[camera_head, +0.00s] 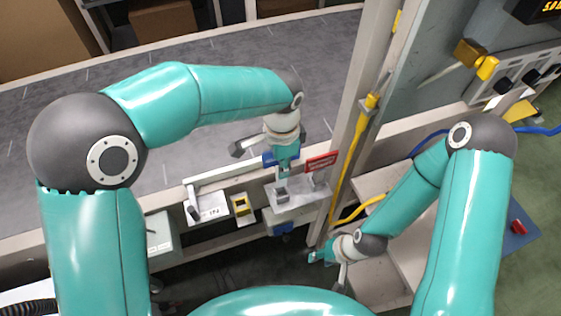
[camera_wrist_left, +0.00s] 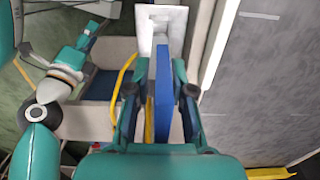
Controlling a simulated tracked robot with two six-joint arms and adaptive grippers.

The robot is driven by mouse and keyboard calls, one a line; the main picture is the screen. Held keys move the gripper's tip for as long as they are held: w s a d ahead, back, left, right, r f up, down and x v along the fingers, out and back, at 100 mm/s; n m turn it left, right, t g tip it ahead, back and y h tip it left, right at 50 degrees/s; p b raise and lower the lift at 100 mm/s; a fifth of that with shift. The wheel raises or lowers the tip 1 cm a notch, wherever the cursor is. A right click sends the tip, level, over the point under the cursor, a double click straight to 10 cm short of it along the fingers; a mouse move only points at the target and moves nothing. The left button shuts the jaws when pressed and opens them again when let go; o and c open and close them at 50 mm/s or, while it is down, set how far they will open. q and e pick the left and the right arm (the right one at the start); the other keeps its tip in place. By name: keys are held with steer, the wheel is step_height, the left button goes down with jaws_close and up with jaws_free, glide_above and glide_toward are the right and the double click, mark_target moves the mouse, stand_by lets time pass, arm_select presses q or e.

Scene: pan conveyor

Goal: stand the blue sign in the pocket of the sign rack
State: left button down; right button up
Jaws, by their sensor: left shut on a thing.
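The blue sign (camera_wrist_left: 163,92) shows edge-on between the fingers of my left gripper (camera_wrist_left: 157,98) in the left wrist view. In the head view, my left gripper (camera_head: 284,158) hangs over the rail, and a bit of the blue sign (camera_head: 268,160) shows at its left side. A pale grey fixture (camera_head: 309,199), which looks like the sign rack, sits just below the gripper. I cannot tell whether the sign touches it; the pocket is not clear. My right gripper (camera_head: 327,256) is low at the right, and its fingers are too small to read.
A red sign (camera_head: 321,161) stands just right of my left gripper. A post with a yellow cable (camera_head: 359,135) rises at the right. The grey conveyor (camera_head: 240,62) looks clear.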

mark_target(281, 182)
arm_select(q)
steer(key=shift+f+b, duration=0.95)
steer(key=shift+f, duration=0.75)
stand_by(0.4)
steer(key=shift+f+b, duration=1.55)
steer(key=shift+f, duration=0.7)
steer(key=c, duration=0.9)
jaws_free()
steer(key=shift+c, duration=0.2)
step_height(281, 182, up, 12)
steer(key=shift+r, duration=0.1)
steer(key=shift+s, duration=0.1)
